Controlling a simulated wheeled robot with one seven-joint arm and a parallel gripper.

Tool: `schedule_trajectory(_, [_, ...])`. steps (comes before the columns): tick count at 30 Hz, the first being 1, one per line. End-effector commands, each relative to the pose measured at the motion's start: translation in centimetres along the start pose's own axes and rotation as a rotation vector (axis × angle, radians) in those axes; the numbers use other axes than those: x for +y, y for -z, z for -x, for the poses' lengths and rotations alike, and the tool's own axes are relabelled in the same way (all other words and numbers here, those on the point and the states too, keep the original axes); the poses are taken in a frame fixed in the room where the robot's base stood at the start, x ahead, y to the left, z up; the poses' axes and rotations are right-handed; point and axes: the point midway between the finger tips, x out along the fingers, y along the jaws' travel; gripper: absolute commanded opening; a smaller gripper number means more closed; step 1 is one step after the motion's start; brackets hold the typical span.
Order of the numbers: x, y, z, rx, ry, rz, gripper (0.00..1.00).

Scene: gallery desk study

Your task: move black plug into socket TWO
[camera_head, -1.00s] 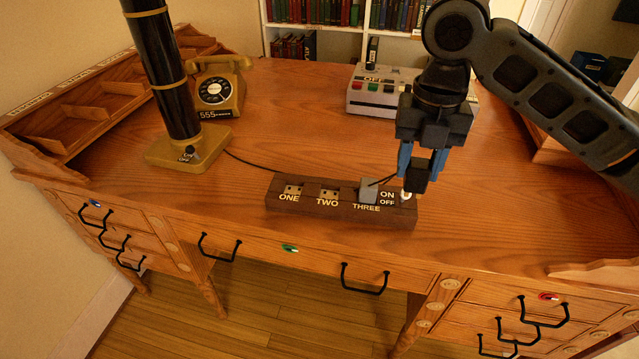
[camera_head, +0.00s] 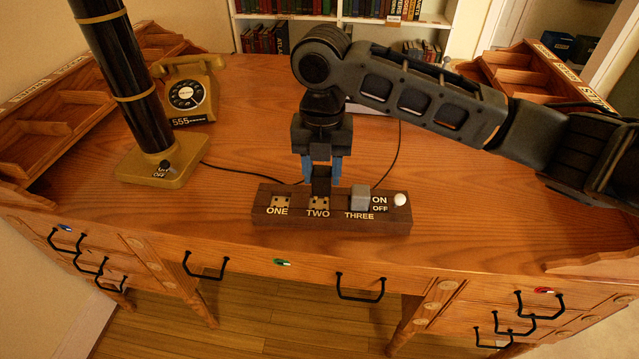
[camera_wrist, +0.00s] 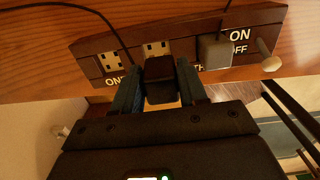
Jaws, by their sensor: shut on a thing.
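My gripper (camera_head: 321,172) is shut on the black plug (camera_head: 321,187), with its blue fingers on either side. It holds the plug right over socket TWO (camera_head: 319,203) on the dark wooden power strip (camera_head: 285,222). In the wrist view the black plug (camera_wrist: 160,75) sits between the fingers, and part of socket TWO (camera_wrist: 156,48) shows just beyond it. I cannot tell whether the plug touches the socket. Socket ONE (camera_head: 280,202) is empty. A grey plug (camera_head: 360,198) sits in socket THREE.
A white switch knob (camera_head: 400,199) stands at the strip's right end. A black and gold lamp (camera_head: 155,170) and a gold telephone (camera_head: 188,92) stand at the left. Black cords cross the desk behind the strip. My arm covers most of a box behind it.

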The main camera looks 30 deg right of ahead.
Motion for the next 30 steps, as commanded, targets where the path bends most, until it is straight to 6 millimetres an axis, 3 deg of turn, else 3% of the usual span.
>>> schedule_trajectory(5, [0.5,0.0,-0.7,0.0,0.0,-0.001,0.1])
schedule_trajectory(11, [0.4,0.0,-3.4,0.002,0.002,-0.001,0.1])
schedule_trajectory(14, [0.4,0.0,-4.3,0.001,0.001,-0.001,0.0])
schedule_trajectory(19, [0.4,0.1,-4.6,0.003,0.003,0.001,0.0])
schedule_trajectory(20, [0.4,0.2,-4.7,0.004,0.004,0.001,0.43])
schedule_trajectory(27, [0.4,0.1,-4.5,0.002,0.002,0.001,0.66])
schedule_trajectory(30, [0.5,0.0,-4.4,0.001,0.002,0.001,0.68])
